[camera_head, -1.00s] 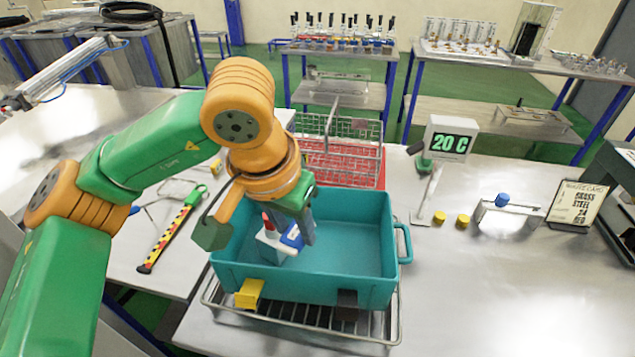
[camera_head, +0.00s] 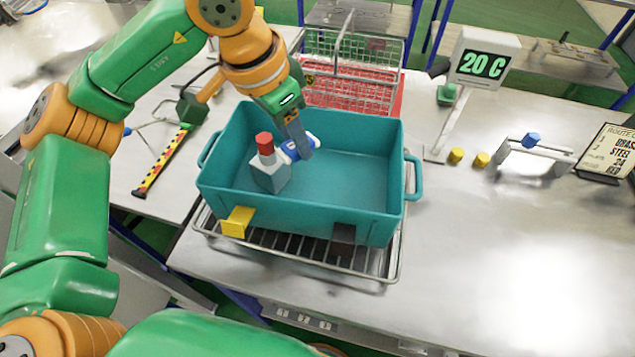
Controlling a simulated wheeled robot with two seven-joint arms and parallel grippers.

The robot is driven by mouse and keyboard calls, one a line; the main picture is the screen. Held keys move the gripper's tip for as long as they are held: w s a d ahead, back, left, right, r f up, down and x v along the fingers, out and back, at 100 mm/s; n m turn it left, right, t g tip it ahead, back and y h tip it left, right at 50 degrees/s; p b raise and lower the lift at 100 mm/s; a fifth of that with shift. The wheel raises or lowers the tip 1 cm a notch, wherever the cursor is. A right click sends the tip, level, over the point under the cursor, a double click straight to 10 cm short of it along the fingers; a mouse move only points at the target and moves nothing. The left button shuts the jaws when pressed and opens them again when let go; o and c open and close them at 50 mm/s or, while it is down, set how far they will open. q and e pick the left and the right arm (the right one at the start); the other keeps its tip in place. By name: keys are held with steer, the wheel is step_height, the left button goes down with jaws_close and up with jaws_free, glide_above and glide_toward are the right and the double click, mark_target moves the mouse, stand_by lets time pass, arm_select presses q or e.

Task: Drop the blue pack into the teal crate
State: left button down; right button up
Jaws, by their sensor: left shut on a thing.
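The teal crate (camera_head: 310,215) is open-topped and sits on a wire rack in the middle of the table. My left gripper (camera_head: 300,146) reaches down into its back left part from above. It is shut on the blue pack (camera_head: 289,150), a small blue and white piece partly hidden by the finger. The pack is within the crate's outline; I cannot tell whether it touches the floor or the grey block. A grey block with a red top (camera_head: 269,174) stands in the crate at left, close to the pack. My right gripper is out of view.
The wire rack (camera_head: 290,258) carries the crate, with a yellow block (camera_head: 237,222) at its front. A red wire basket (camera_head: 350,85) stands behind. A 20 C display (camera_head: 482,62) and two yellow cylinders stand to the right. The table's front right is clear.

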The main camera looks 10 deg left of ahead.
arm_select(q)
steer(key=shift+c, duration=1.9)
jaws_free()
steer(key=shift+s+r, duration=0.1)
steer(key=shift+s, duration=0.05)
steer(key=shift+a, duration=0.1)
steer(key=v, duration=0.7)
